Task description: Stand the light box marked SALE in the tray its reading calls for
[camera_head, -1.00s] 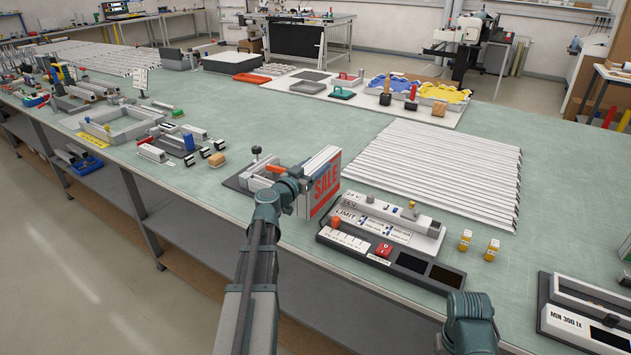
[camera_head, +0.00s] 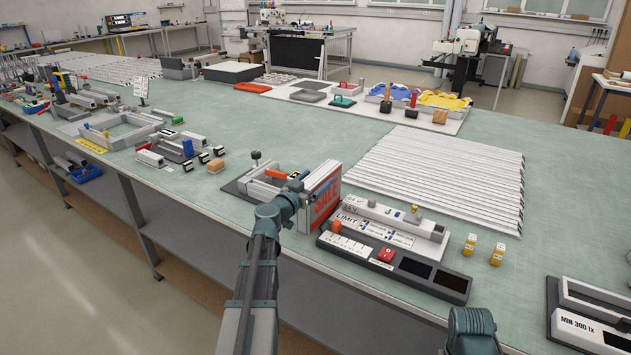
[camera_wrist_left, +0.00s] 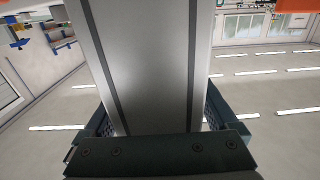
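A tray marked MIN 300 lx (camera_head: 580,322) is at the right edge. Another grey tray (camera_head: 100,143) with a yellow label is at the left; that label is too small to read. My right gripper is out of view; only a teal arm part shows.
A test unit marked 24 V and LIMIT (camera_head: 385,240) stands close right of the box. The jig (camera_head: 245,183) has a black knob and orange handle. Two yellow blocks (camera_head: 483,250) stand farther right. White strips (camera_head: 440,170) lie behind. The bench front edge is near my left arm.

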